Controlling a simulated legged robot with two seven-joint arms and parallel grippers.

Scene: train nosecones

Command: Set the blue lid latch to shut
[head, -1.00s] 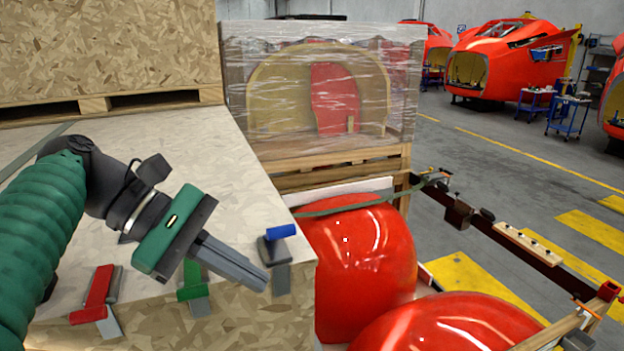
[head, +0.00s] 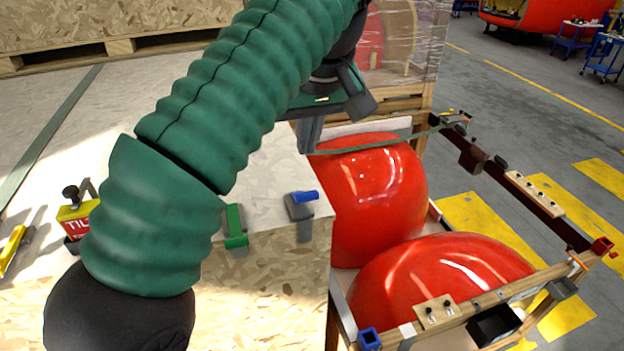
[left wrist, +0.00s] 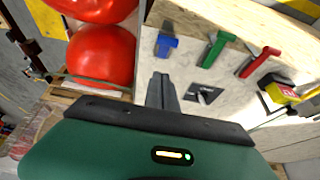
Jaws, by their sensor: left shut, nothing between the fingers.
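The blue lid latch (head: 305,197) sits on a grey base at the front right corner of the pale crate lid (head: 272,170). Its blue handle points right, across the base, and a grey plate hangs below it on the crate's front face. The latch also shows in the left wrist view (left wrist: 166,43), ahead of the fingers. My left gripper (head: 309,150) points down, beyond the blue latch and apart from it. Its fingers are together and empty, and they show in the left wrist view (left wrist: 161,80). My right gripper is not in view.
A green latch (head: 235,228) stands left of the blue one, and a red latch (left wrist: 260,62) shows in the left wrist view. A yellow and red tilt indicator (head: 75,220) is at the left. Red nosecones (head: 375,190) stand right of the crate.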

